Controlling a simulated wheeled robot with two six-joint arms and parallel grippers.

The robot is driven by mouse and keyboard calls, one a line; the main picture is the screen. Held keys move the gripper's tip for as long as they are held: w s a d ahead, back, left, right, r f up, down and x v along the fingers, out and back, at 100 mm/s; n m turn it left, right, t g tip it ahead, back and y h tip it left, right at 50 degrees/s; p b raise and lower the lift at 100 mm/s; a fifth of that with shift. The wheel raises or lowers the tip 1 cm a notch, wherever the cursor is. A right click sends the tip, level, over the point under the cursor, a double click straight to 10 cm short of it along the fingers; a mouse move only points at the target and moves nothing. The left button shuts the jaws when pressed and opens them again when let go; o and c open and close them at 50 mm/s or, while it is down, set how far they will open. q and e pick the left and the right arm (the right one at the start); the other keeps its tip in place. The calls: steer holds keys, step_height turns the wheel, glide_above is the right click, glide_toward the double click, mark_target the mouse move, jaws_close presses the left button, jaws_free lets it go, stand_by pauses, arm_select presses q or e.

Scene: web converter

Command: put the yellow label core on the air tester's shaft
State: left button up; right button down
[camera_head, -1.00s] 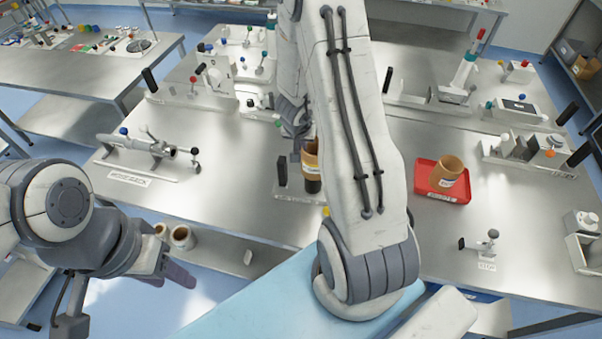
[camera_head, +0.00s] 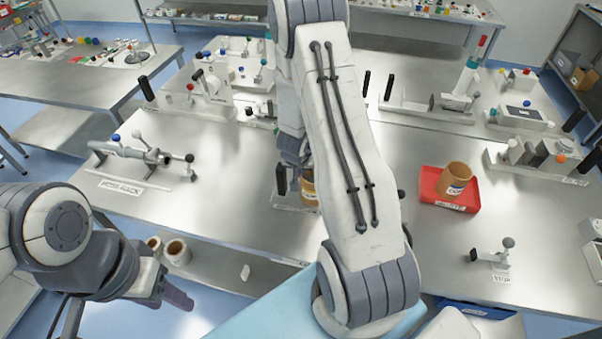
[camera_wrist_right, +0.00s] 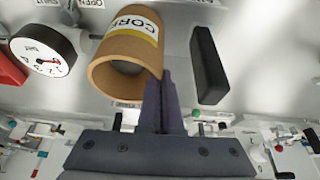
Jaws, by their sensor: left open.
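The yellow label core (camera_head: 308,190) is a brown tube with a yellow and white band. In the right wrist view the core (camera_wrist_right: 125,50) shows its open end and part of its lettering. My right gripper (camera_wrist_right: 162,78) is shut on its wall at the right side of the rim. In the head view my right arm hides much of the gripper and core. The air tester (camera_head: 294,199) is under them, with a black post (camera_wrist_right: 209,65) and a dial gauge (camera_wrist_right: 42,52) in the wrist view. I cannot tell its shaft. My left gripper (camera_head: 178,298) is open and empty, low at left.
A red tray (camera_head: 428,192) to the right holds another brown core (camera_head: 456,179) with a white label. A small stop fixture (camera_head: 491,257) stands at front right. A rack device (camera_head: 135,152) stands on the table's left. Two tubes (camera_head: 177,252) are on the shelf below.

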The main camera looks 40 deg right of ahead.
steer(key=shift+f, duration=0.15)
steer(key=c, duration=1.4)
jaws_free()
